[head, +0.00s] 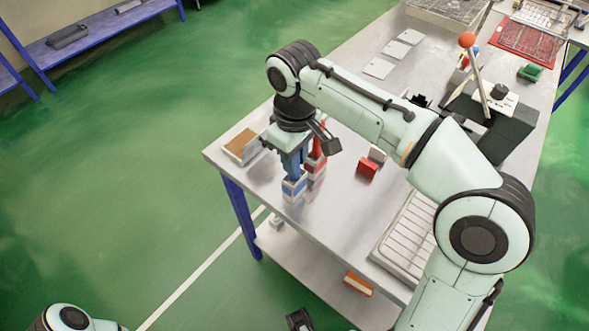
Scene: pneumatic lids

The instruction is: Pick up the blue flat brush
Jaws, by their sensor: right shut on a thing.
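The blue flat brush (294,187) is upright at the near left end of the metal table, its wide blue and white head at the bottom. My right gripper (292,160) comes down from above and is shut on its handle, which the fingers partly hide. I cannot tell whether the brush head touches the table. A similar red brush (316,163) stands upright close on its right, partly behind the gripper.
A tray with brown content (240,145) lies left of the brushes. A red block (367,169) and a wire rack (408,236) are to the right. A dark box (508,134) stands farther back. The metal table (335,215) is bare in front of the red block.

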